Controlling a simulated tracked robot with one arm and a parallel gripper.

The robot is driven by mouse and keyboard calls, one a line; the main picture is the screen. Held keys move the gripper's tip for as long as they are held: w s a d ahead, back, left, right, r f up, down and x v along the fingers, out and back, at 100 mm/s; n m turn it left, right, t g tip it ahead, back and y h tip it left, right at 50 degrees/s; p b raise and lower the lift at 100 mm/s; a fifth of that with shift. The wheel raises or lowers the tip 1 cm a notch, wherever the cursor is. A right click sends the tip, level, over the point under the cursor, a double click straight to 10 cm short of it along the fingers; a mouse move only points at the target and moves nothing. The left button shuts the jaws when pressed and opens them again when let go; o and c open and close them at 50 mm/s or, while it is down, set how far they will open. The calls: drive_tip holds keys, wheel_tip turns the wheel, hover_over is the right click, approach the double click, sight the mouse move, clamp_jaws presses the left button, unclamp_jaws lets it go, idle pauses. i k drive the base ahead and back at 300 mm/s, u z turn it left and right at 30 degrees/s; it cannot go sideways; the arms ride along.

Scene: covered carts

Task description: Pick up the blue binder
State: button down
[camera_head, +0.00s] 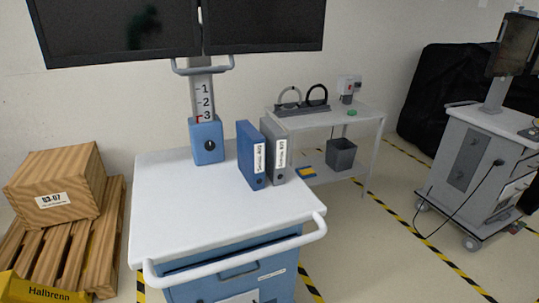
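The blue binder (250,156) stands upright on the white top of a blue cart (190,200), right of the middle of that top. Its spine, with a white label, faces the camera. A grey binder (274,150) stands upright close against its right side; I cannot tell whether they touch. My gripper does not show in this view, so its opening and contents are hidden.
A column with a blue box (206,142) and two dark monitors (262,25) rises behind the cart top. A white handle rail (240,254) runs along the front. A wooden box (58,186) on a pallet is left. A grey side table (352,120) and another cart (470,170) are right.

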sight(251, 144)
drive_tip(key=z, duration=0.1)
drive_tip(key=i, duration=1.7)
drive_tip(key=u, duration=0.65)
